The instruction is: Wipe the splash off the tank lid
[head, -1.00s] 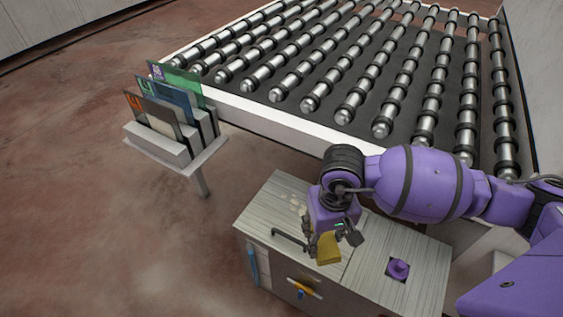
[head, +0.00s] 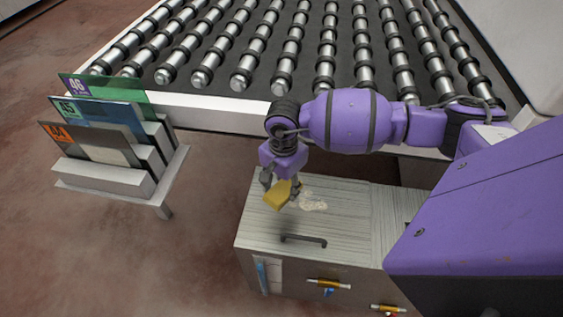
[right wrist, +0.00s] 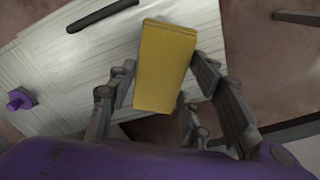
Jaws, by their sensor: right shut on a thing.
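The tank lid (head: 345,222) is a pale, streaked panel on top of a grey cabinet, with a dark bar handle (head: 303,240) near its front edge. A whitish splash (head: 313,201) lies on its back part. My right gripper (head: 283,193) is shut on a yellow sponge-like block (head: 277,196), over the lid's back left, just left of the splash. In the right wrist view the block (right wrist: 165,65) sits between the fingers, with the lid (right wrist: 150,15) beneath. I cannot tell if the block touches the lid. My left gripper is not in view.
A roller conveyor (head: 250,75) with a white front rail runs behind the cabinet. A rack (head: 105,178) with several numbered glass sheets stands at the left. Yellow-handled valves (head: 328,284) are on the cabinet's front. A purple knob (right wrist: 20,98) shows in the right wrist view. Open floor lies between rack and cabinet.

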